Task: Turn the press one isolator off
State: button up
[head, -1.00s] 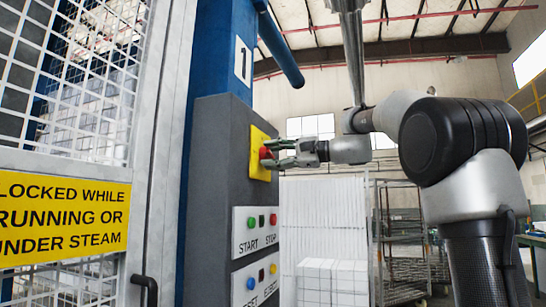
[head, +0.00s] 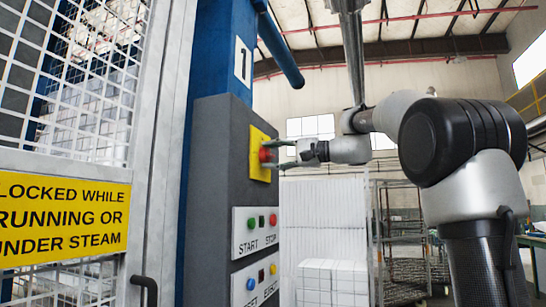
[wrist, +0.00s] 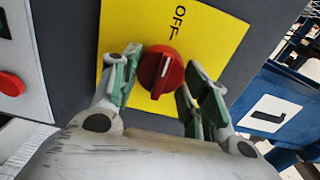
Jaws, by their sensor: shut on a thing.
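The press one isolator is a red round knob (head: 265,155) on a yellow plate (head: 257,171), high on the grey control box. My gripper (head: 273,154) reaches it from the right, with one finger above and one below. In the wrist view the knob (wrist: 163,72) sits between the green-padded fingers of my gripper (wrist: 162,67), which is shut on it. A pale line on the knob runs roughly up and down in that view. The word OFF (wrist: 178,20) shows on the plate (wrist: 215,38) beyond the knob. Any other label is hidden.
Below the isolator are a START and STOP panel (head: 239,246) and another button panel (head: 242,276). A mesh guard door (head: 150,150) with a yellow sign (head: 62,262) stands at the left. White blocks (head: 333,290) and a rack (head: 398,225) stand behind.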

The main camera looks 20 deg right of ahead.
jog(key=shift+f, duration=0.1)
jog(key=o, duration=1)
jog(key=v, duration=1.2)
